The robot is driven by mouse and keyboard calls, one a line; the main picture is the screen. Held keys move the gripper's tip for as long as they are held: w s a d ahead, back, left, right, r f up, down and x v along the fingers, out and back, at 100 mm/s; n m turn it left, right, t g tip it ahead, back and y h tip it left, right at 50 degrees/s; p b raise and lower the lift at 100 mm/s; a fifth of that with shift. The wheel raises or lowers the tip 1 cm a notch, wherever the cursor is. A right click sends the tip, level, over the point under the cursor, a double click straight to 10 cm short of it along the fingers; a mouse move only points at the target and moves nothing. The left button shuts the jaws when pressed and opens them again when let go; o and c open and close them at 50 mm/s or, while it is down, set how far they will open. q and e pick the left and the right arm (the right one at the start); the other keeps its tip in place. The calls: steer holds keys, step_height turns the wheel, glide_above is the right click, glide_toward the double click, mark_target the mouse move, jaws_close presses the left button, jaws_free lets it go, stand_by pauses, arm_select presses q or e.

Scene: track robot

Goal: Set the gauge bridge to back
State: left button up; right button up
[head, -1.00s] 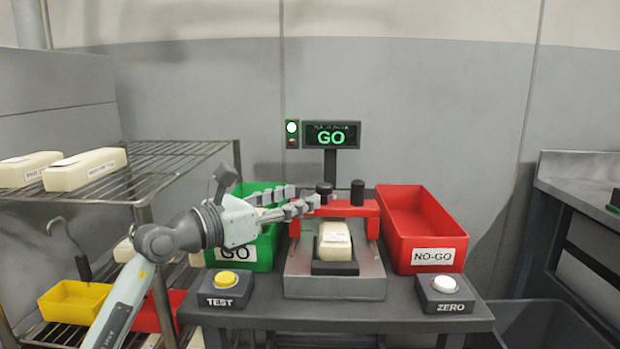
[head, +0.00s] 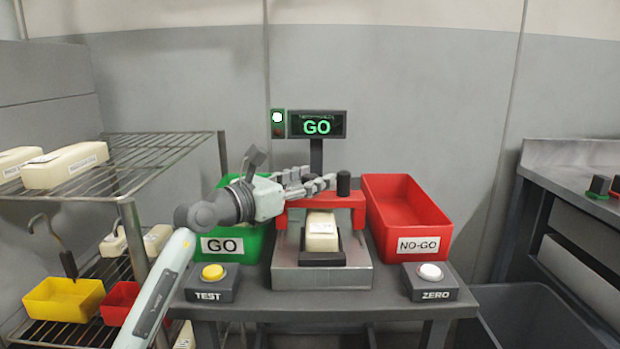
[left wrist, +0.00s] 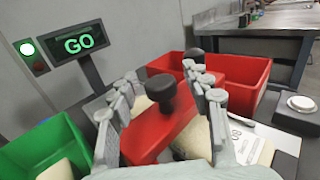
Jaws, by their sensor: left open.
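The red gauge bridge (head: 300,205) spans the grey gauge base (head: 322,279) on the table. It carries two black knobs; the right knob (head: 343,184) shows in the head view and the left one is hidden behind my fingers. A cream block (head: 321,232) sits on the base, below and in front of the bridge. My left gripper (head: 312,184) is open over the bridge's left part. In the left wrist view a black knob (left wrist: 162,90) of the bridge (left wrist: 160,138) stands between my open fingers; I cannot tell if they touch it. My right gripper is not in view.
A green GO bin (head: 223,246) and a red NO-GO bin (head: 418,245) flank the gauge. TEST (head: 212,273) and ZERO (head: 430,272) buttons stand at the front. A display (head: 317,126) reading GO stands behind. A wire rack (head: 130,165) is at left.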

arm_select(q)
jaws_close()
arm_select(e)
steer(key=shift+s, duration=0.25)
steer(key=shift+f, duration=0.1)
